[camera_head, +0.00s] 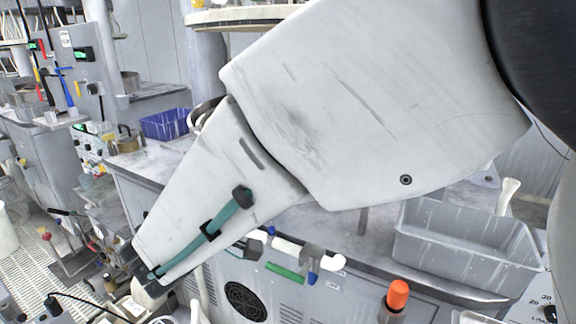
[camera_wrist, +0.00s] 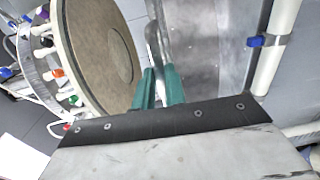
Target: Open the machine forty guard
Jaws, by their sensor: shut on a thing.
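In the wrist view my gripper (camera_wrist: 158,76) has two teal fingers closed on a narrow grey metal bar (camera_wrist: 152,42). The bar looks like a handle, and its lower end is hidden between the fingers. Just right of it is a pale grey, streaked panel (camera_wrist: 205,45), perhaps part of the guard or machine body; I cannot tell which. A round brown platen (camera_wrist: 95,45) with a cream rim lies to the left of the fingers. No machine number is readable. In the head view my arm covers the middle, and the fingertips are not clearly visible.
A white pipe with a blue clip (camera_wrist: 268,41) runs at the right in the wrist view. In the head view a grey bin (camera_head: 465,250) sits on the bench at right, near an orange-capped part (camera_head: 397,295). A blue crate (camera_head: 165,124) stands at the back left.

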